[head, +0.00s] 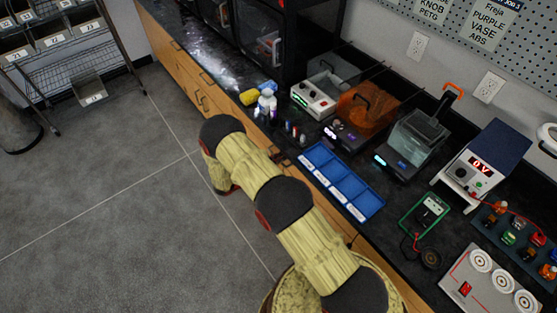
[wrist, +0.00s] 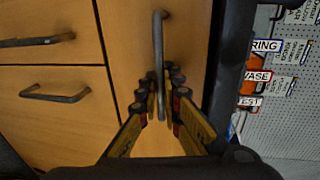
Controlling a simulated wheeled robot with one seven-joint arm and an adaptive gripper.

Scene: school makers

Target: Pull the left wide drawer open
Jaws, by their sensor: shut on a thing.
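The drawer front (wrist: 130,40) is a wooden panel that fills the middle of the wrist view, which is turned sideways. Its dark bar handle (wrist: 158,45) runs up and down in that picture. My gripper (wrist: 161,98) is shut on the handle's near end, with the bar between its fingers. I cannot tell whether the drawer stands out from the cabinet. In the head view my arm hides the gripper and most of this front.
Two cabinet fronts with dark handles (wrist: 55,94) lie left in the wrist view. In the head view, the dark countertop carries a blue tray (head: 340,181), an orange-lidded machine (head: 367,108) and small bottles. Open grey floor (head: 110,215) lies left of the cabinets.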

